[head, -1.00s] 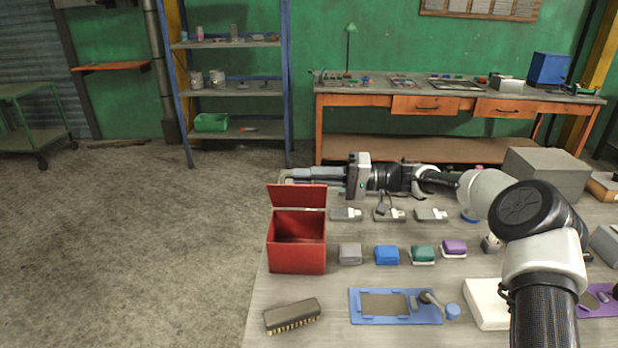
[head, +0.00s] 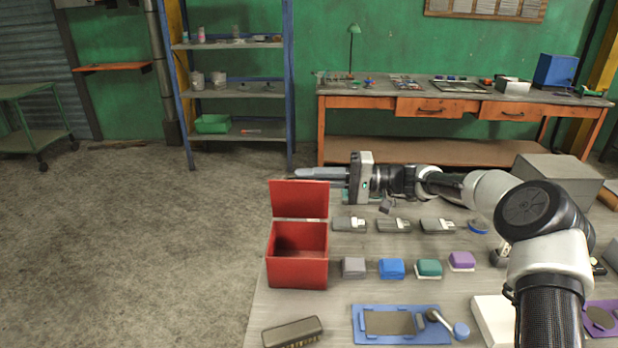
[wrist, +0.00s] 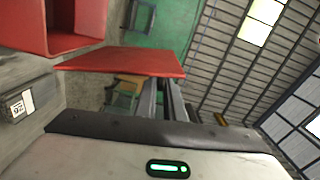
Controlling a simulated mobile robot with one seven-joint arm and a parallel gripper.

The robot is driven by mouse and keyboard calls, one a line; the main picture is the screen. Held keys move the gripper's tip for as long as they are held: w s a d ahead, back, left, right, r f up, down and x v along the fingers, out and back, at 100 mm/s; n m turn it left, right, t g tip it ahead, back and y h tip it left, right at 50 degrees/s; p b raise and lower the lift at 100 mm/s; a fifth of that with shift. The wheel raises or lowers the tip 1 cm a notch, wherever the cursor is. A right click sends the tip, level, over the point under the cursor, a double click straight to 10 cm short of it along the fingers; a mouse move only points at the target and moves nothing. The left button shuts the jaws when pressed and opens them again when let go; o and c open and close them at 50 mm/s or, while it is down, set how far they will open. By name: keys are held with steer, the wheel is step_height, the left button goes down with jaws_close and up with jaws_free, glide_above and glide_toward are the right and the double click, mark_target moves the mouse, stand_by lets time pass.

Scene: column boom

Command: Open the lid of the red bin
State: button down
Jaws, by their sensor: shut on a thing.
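The red bin (head: 297,273) stands at the left edge of the table in the head view, its dark inside showing. Its red lid (head: 299,199) stands up steeply at the bin's back edge. My gripper (head: 302,173) reaches in from the right, its fingers level with the lid's top edge. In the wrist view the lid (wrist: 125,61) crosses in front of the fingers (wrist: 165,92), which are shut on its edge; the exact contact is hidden. The bin (wrist: 75,22) also shows at the upper left there.
Small blocks, including a blue one (head: 391,268), and grey parts (head: 393,225) lie right of the bin. A brush (head: 291,333) and a blue tray (head: 360,327) are nearer. A grey box (head: 552,178) stands at the back right. Floor left of the table is clear.

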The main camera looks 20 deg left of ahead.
steer(key=c, duration=1.9)
jaws_free()
steer(key=shift+o, duration=0.2)
steer(key=shift+d, duration=0.15)
steer(key=v, duration=1.7)
